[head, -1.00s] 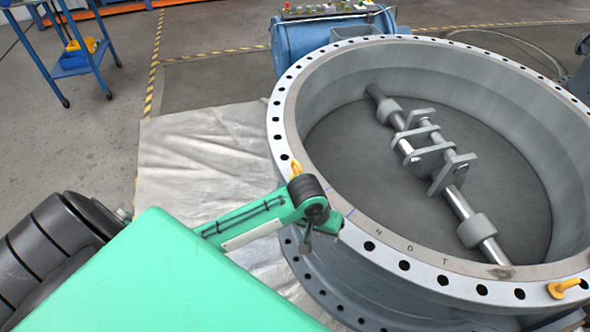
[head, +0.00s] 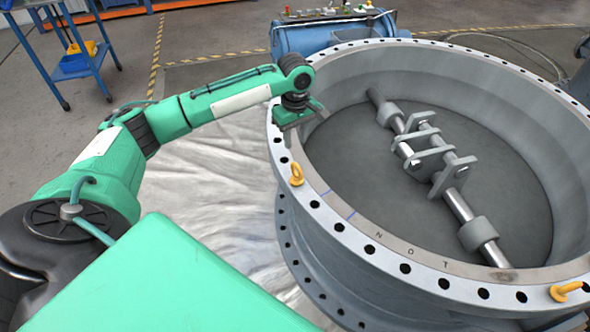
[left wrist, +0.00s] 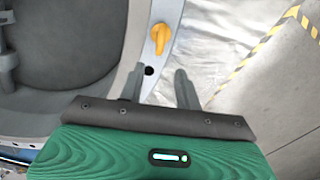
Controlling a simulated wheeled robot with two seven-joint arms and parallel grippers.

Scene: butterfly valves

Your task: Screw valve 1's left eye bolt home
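Valve 1 (head: 405,263) is a large grey ring with a flange full of bolt holes. Its left eye bolt (head: 297,174) is yellow and stands in the near-left part of the flange, its ring upright; I cannot tell whether a gap remains under it. It also shows in the left wrist view (left wrist: 160,38), ahead of the fingers. My left gripper (head: 300,113) is above the flange's left side, farther back than the eye bolt and apart from it. In the left wrist view its two fingers (left wrist: 158,87) are spread with nothing held between them. My right gripper is out of view.
A second yellow eye bolt (head: 565,290) sits on the flange at the lower right, tilted. A shaft with brackets (head: 432,150) crosses the valve's inside. A blue machine (head: 325,36) stands behind the valve, a blue cart (head: 82,65) at the back left. A pale sheet (head: 215,190) covers the floor.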

